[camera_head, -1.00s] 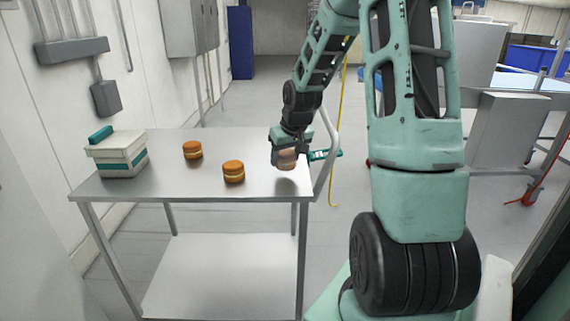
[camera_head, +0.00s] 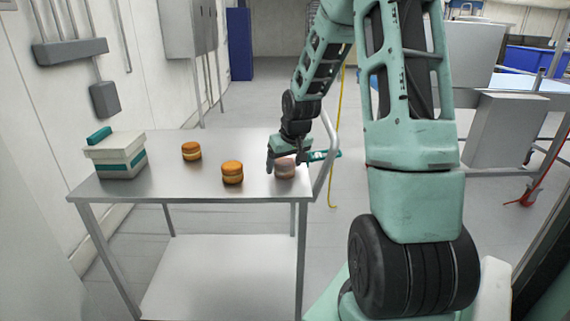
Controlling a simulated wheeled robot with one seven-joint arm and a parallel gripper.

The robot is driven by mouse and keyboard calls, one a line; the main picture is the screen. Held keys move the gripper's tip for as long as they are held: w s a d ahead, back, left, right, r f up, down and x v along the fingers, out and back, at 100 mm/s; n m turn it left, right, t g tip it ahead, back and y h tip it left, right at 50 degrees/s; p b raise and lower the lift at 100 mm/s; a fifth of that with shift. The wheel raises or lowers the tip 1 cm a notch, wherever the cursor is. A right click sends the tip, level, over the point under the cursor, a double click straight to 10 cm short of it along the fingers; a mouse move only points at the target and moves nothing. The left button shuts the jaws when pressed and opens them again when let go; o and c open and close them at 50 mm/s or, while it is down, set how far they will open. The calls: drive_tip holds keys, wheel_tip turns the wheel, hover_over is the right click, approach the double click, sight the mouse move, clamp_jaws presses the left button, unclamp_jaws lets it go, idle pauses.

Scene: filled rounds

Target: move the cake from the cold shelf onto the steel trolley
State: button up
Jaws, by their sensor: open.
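A pinkish-brown round cake (camera_head: 285,169) sits on the top of the steel trolley (camera_head: 210,185), near its right end. My gripper (camera_head: 286,165) is at this cake, with its fingers apart around or just behind it; the exact gap is hard to see. Two orange-brown filled cakes stand on the same top: one nearer the front (camera_head: 232,173) and one farther back (camera_head: 191,151). The cold shelf is not clearly in view.
A white and teal box (camera_head: 118,156) stands at the trolley's left end. A push handle (camera_head: 326,160) rises at the right end. The lower shelf (camera_head: 220,275) is empty. Grey equipment (camera_head: 506,130) stands at the right.

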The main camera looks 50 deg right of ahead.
drive_tip(key=p+v, duration=0.2)
drive_tip(key=v, duration=1)
drive_tip(key=a+f+n+g+y, duration=0.15)
drive_tip(key=a+n, duration=0.45)
drive_tip(key=a, duration=1.9)
drive_tip(key=s+a+f+n+g, duration=0.2)
drive_tip(key=s+a+n, duration=0.4)
drive_tip(key=s+a, duration=1.1)
drive_tip(key=shift+s+a+f+y, duration=0.2)
drive_tip(key=shift+s+y, duration=0.25)
drive_tip(key=shift+s, duration=0.45)
drive_tip(key=shift+g, duration=0.25)
wheel_tip(320, 180, up, 6)
drive_tip(key=p, duration=0.5)
drive_tip(key=shift+f+p, duration=0.2)
drive_tip(key=shift+p, duration=0.15)
